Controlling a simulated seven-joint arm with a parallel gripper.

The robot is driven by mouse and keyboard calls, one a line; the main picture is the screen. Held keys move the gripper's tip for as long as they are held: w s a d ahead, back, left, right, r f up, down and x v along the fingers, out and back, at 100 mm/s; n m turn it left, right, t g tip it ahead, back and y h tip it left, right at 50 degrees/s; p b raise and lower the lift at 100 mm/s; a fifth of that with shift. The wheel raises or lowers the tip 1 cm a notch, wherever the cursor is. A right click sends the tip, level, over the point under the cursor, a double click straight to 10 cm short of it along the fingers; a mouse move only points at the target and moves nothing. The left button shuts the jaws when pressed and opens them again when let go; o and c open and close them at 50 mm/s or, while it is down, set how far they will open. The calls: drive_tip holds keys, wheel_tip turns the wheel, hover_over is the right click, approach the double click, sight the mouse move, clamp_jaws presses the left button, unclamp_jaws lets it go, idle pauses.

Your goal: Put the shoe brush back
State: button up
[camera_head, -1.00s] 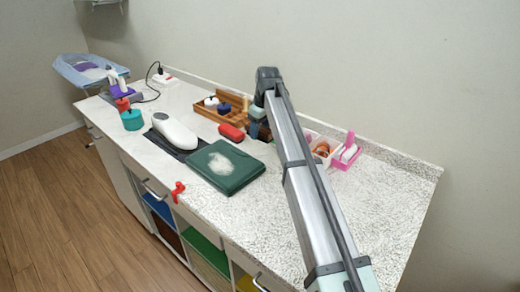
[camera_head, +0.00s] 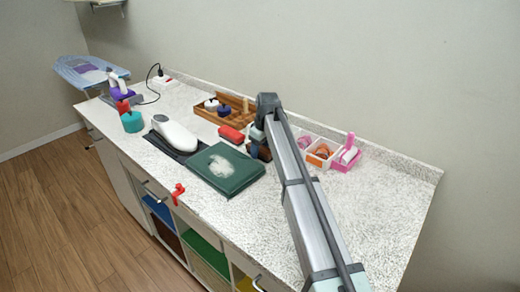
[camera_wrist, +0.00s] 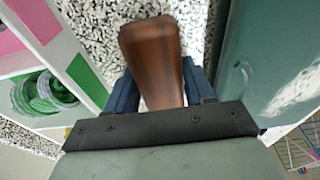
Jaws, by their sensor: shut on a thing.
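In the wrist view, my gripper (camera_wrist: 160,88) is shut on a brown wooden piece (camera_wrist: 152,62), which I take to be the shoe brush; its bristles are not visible. In the head view, my gripper (camera_head: 260,143) is close over the counter, between the green box and the small bins, and my arm hides most of it and what it holds. A wooden tray (camera_head: 207,117) with compartments stands at the wall behind it. The tray holds small jars with white and dark blue parts, and an upright tan piece.
A red object (camera_head: 231,134) lies in front of the tray. The green box (camera_head: 224,170) with a pale patch lies left of my gripper. White bins (camera_head: 321,153) and a pink holder (camera_head: 346,154) stand right of my arm. The front right counter is clear.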

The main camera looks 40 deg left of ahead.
sight(264, 149)
drive_tip(key=o, duration=0.9)
drive_tip(key=shift+o, duration=0.2)
wheel_tip(264, 149, up, 12)
drive_tip(key=d, duration=0.1)
drive_tip(key=shift+d, duration=0.4)
